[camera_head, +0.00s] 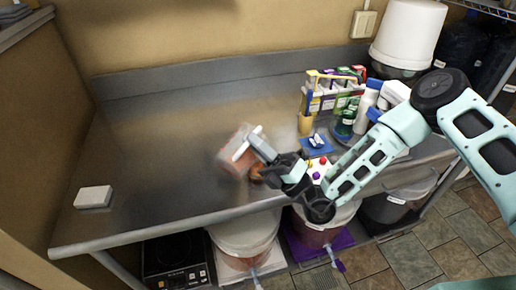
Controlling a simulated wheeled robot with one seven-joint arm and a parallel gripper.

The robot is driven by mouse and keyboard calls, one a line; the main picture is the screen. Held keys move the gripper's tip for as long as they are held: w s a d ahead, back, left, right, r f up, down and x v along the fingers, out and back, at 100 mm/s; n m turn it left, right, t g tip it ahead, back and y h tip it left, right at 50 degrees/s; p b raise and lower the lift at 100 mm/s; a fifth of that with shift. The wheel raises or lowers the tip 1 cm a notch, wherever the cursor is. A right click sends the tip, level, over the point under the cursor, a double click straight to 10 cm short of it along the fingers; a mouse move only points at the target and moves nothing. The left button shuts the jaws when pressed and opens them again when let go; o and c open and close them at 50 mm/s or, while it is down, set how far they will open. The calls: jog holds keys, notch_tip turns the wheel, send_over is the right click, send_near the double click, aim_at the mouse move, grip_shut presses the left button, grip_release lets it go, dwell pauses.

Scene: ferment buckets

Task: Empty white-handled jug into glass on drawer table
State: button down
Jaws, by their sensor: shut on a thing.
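The jug (230,150) is a blurred, see-through reddish vessel with a white handle (244,146). It is tilted over the middle of the steel counter (150,140). My gripper (259,146) is shut on the jug at its handle. I cannot tell how much the jug holds or whether it touches the counter. A small orange-brown thing (257,173) shows just below the gripper, partly hidden by it. I cannot make out a glass or a table with drawers.
A rack of bottles and boxes (335,92) stands on the counter to the right, beside a white bucket (408,35). A small white box (93,197) lies at the left. The counter's left half is mostly clear.

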jog(key=shift+w+d+r+m+t+p, duration=0.1)
jog(key=shift+d+r+m+t+p, duration=0.2)
jog(key=shift+m+t, duration=0.45)
jog(key=shift+w+d+r+m+t+h+p, duration=0.15)
jog(key=shift+w+r+m+t+h+p, duration=0.2)
jog(key=shift+m+t, duration=0.4)
jog(key=shift+w+d+m+t+h+p, duration=0.15)
jog(key=shift+m+t+h, duration=0.3)
jog(key=shift+m, duration=0.45)
jog(key=shift+w+d+r+m+t+h+p, duration=0.25)
jog(key=shift+m+t+h, duration=0.25)
jog(key=shift+m+t, duration=0.25)
jog(key=shift+w+d+r+m+t+h+p, duration=0.15)
jog(key=shift+m+t+h+p, duration=0.15)
jog(key=shift+m+t+h, duration=0.35)
